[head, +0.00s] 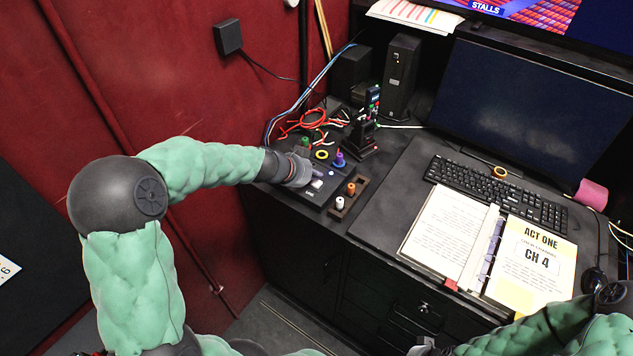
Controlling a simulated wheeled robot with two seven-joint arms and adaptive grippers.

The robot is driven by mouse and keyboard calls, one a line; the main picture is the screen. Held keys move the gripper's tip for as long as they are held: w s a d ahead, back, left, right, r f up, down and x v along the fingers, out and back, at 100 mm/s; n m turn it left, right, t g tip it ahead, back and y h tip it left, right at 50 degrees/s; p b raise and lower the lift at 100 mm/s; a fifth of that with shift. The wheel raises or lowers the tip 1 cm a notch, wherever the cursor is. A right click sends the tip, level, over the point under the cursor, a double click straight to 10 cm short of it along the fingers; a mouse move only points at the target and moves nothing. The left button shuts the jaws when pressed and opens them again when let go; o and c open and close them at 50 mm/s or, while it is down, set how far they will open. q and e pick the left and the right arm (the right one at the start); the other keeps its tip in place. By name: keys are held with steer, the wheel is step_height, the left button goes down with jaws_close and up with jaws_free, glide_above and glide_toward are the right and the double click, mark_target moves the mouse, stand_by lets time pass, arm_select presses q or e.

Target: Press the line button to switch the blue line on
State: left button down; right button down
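The dark cue panel (312,197) lies on the left end of the desk. A pale, whitish button (316,184) stands on it, with a small white label that seems to read LINE just in front. A small bluish-white spot (331,173) shows on the panel to the right of the button. My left gripper (316,174) reaches in from the left, low over the panel, with its tip just behind the button. Its fingers look together, with nothing between them. I cannot tell whether it touches the panel. My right arm (560,330) is at the bottom right; its gripper does not show clearly.
A wooden holder (348,196) with orange and white pegs stands right of the panel. Behind are a yellow ring (322,154), a purple-blue cone (339,160), a dark upright device (366,125) and red cables (312,120). A keyboard (495,193) and open binder (490,245) lie right.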

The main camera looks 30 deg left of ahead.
mark_target(314, 184)
arm_select(q)
steer(key=shift+r+p, duration=1.65)
steer(key=shift+r, duration=0.85)
